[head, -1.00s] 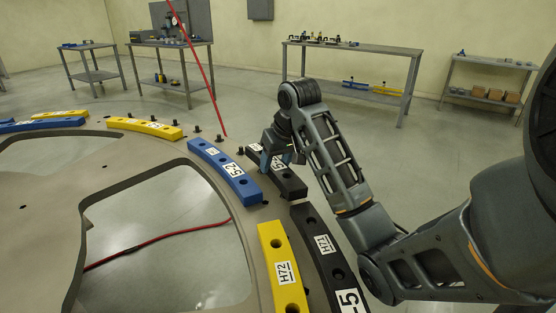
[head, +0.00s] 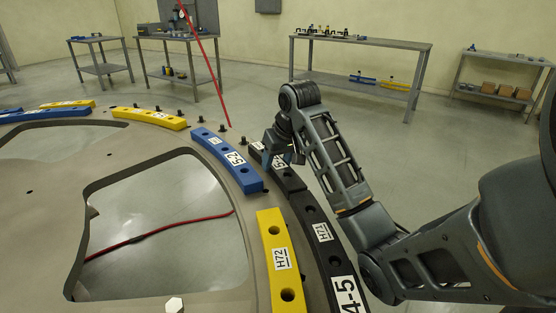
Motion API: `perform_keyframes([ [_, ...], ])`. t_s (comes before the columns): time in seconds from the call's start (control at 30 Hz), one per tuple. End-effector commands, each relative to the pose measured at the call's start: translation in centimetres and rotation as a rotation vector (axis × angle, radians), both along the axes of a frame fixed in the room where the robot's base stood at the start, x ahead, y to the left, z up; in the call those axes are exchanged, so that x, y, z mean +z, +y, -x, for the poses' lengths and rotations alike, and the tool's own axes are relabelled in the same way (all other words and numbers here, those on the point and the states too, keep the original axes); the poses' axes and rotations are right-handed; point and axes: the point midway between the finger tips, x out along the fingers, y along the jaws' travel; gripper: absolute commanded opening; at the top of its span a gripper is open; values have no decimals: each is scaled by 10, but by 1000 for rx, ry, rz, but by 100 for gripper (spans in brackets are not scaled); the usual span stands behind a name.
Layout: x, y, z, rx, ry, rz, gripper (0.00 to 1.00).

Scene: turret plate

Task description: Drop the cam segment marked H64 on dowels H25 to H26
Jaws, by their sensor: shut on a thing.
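My gripper (head: 279,160) is shut on a black curved cam segment (head: 291,181) at the outer rim of the turret plate (head: 150,142). The segment has dark holes and a white label, partly covered by the fingers, so I cannot read H64 on it. Its near end lies close to the far end of another black segment (head: 318,225). I cannot tell whether it is seated or slightly above the plate. Short dark dowels (head: 228,122) stand on the rim beyond it; their numbers are not readable.
A blue segment (head: 230,160) sits just inside the held one. Yellow segments (head: 270,232) (head: 150,117) lie along the same inner ring. The plate has large openings, with a red cable (head: 160,234) below one. Benches (head: 360,42) stand well back.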

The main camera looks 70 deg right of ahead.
Motion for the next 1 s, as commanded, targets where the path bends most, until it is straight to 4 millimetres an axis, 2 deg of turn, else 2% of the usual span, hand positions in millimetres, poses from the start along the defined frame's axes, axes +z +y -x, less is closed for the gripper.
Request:
perform_keyframes([
  [0.2,1,0,0,0,-1,1,3],
  [0.23,1,0,0,0,-1,1,56],
  [0.5,0,0,0,0,0,0,82],
  [0.83,3,1,1,0,1,-1,84],
  [1.0,24,5,8,1,-1,2,84],
])
